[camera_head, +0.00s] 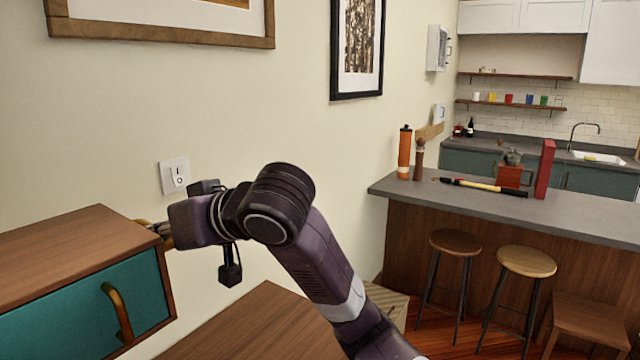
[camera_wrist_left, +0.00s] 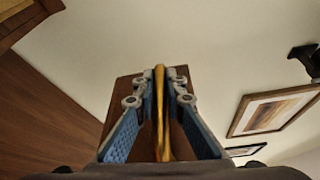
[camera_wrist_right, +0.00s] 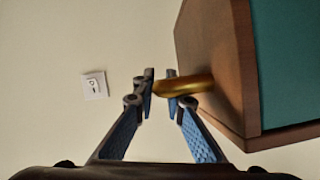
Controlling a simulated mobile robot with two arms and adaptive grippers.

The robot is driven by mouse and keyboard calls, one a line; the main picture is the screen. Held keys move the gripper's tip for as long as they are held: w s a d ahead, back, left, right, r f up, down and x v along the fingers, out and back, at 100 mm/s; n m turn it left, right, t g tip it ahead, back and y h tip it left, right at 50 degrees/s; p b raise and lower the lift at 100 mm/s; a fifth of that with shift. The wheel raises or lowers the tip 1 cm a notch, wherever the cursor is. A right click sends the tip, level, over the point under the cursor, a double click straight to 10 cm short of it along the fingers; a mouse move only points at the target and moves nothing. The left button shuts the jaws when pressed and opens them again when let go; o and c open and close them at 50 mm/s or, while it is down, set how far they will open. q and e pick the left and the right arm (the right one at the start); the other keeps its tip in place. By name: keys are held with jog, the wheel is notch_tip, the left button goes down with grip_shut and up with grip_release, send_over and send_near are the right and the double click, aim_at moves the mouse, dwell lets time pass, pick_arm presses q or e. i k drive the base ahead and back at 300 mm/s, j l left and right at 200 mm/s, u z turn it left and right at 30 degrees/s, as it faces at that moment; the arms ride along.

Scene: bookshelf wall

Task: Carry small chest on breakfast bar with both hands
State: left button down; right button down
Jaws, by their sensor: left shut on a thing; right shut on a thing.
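The small chest (camera_head: 60,243) is a brown wooden box with a teal front and a curved brass pull, at the lower left of the head view and partly cut off. My right gripper (camera_wrist_right: 160,82) is shut on the brass side handle (camera_wrist_right: 190,86) at the chest's right end; its arm comes in from the lower right. My left gripper (camera_wrist_left: 160,78) is shut on the other brass handle (camera_wrist_left: 161,125), seen only in the left wrist view. The breakfast bar (camera_head: 580,222) has a grey top and wooden front, apart from the chest at the right.
A wooden surface (camera_head: 262,325) lies beside the chest.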

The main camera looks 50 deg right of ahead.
aim_at(495, 199)
jog(key=z, duration=3.2)
jog(key=i+z, duration=0.25)
jog(key=i, duration=0.2)
jog(key=i+l+u, duration=0.1)
jog(key=i+u, duration=0.3)
jog(key=i, duration=0.4)
jog(key=i+u, duration=0.2)
jog(key=i, duration=0.6)
jog(key=i+l+u, duration=0.2)
jog(key=i, duration=0.6)
